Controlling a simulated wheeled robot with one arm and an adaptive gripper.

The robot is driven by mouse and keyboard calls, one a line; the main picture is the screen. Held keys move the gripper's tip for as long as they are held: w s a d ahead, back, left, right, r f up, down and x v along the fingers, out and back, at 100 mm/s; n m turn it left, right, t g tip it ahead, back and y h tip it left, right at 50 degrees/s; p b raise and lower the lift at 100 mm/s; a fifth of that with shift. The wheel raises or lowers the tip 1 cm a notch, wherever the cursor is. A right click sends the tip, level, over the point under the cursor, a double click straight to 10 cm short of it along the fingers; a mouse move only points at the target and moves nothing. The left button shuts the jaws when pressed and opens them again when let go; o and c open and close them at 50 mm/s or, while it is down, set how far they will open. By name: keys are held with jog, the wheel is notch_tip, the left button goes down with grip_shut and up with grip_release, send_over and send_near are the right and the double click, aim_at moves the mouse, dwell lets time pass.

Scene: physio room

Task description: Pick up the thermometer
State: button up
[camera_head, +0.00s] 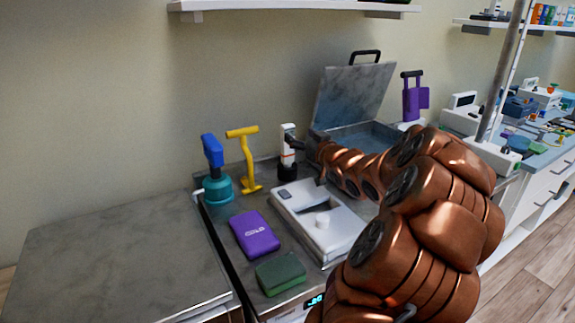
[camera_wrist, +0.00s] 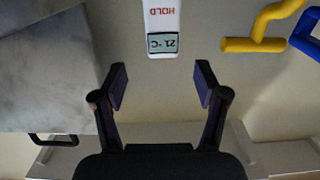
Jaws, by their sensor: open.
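The thermometer (camera_head: 288,131) is a slim white device standing upright at the back of the grey worktop, with a dark lower end. In the wrist view the thermometer (camera_wrist: 161,18) shows a small screen reading 21 °C and the red word HOLD, upside down. My gripper (camera_wrist: 161,82) is open and empty, and the thermometer lines up with the gap between its fingertips, just beyond them. In the head view my gripper (camera_head: 297,144) is small and dark beside the thermometer, partly hidden by my arm. I cannot tell whether they touch.
A yellow T-shaped tool (camera_head: 247,160) and a blue-and-teal device (camera_head: 215,175) stand left of the thermometer. An open-lidded metal basin (camera_head: 352,95) is to the right. A white device (camera_head: 320,222), a purple pack (camera_head: 254,234) and a green block (camera_head: 280,273) lie in front.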

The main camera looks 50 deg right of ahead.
aim_at(289, 129)
jog(key=shift+x, duration=0.8)
jog(key=shift+a+p+x, duration=0.1)
jog(key=shift+p+x, duration=0.15)
jog(key=shift+x, duration=1.1)
jog(key=shift+a+p+x, duration=0.15)
jog(key=shift+p+x, duration=0.05)
jog(key=shift+x, duration=1.15)
jog(key=shift+w+d, duration=0.15)
jog(key=shift+w, duration=0.25)
jog(key=shift+c, duration=0.3)
grip_shut()
